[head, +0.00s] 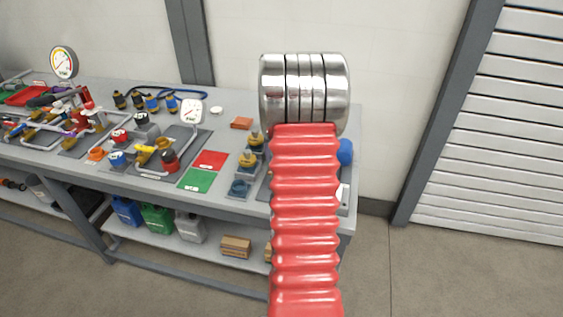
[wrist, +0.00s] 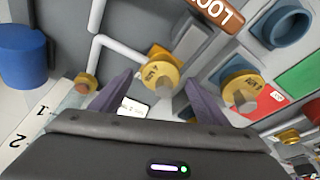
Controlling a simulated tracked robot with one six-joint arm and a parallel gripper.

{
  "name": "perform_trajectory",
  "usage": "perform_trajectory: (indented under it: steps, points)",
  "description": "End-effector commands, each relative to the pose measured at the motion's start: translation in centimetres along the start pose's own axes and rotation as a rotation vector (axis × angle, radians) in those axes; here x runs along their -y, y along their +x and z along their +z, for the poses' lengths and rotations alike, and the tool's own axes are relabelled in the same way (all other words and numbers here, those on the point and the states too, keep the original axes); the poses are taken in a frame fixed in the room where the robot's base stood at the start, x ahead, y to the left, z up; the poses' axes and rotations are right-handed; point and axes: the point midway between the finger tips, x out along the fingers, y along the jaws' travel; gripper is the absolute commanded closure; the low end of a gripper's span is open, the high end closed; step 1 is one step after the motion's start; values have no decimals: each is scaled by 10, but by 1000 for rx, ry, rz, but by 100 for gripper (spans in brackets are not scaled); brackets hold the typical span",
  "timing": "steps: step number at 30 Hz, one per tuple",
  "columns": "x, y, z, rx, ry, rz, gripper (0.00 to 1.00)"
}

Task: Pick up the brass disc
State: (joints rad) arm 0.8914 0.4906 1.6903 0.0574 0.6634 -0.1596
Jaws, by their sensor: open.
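Two round brass-coloured pieces show in the wrist view. One brass disc (wrist: 160,73), with dark lettering on its face, lies between and beyond my fingers. Another brass piece (wrist: 240,88) sits to the right, outside the right finger. I cannot tell for sure which one the task means. My gripper (wrist: 159,80) is open, with a dark finger on each side and nothing held. Whether the fingers are level with the disc is unclear. In the head view, brass pieces (head: 250,160) stand on the bench beside my red arm sleeve, which hides my gripper.
A grey pipe (wrist: 120,48) runs left of the disc. A blue cylinder (wrist: 22,57) stands at far left. A brown lettered tag (wrist: 214,12) is at the top. Red (head: 211,160) and green (head: 198,180) mats lie on the crowded bench. A shutter (head: 490,130) is at right.

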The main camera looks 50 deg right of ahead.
Motion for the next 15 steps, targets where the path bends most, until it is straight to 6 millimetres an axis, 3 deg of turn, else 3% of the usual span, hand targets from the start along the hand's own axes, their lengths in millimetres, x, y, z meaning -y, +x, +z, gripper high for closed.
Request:
perform_trajectory:
  steps: [15]
  points:
    - [0, 0, 0, 0, 0, 0, 65]
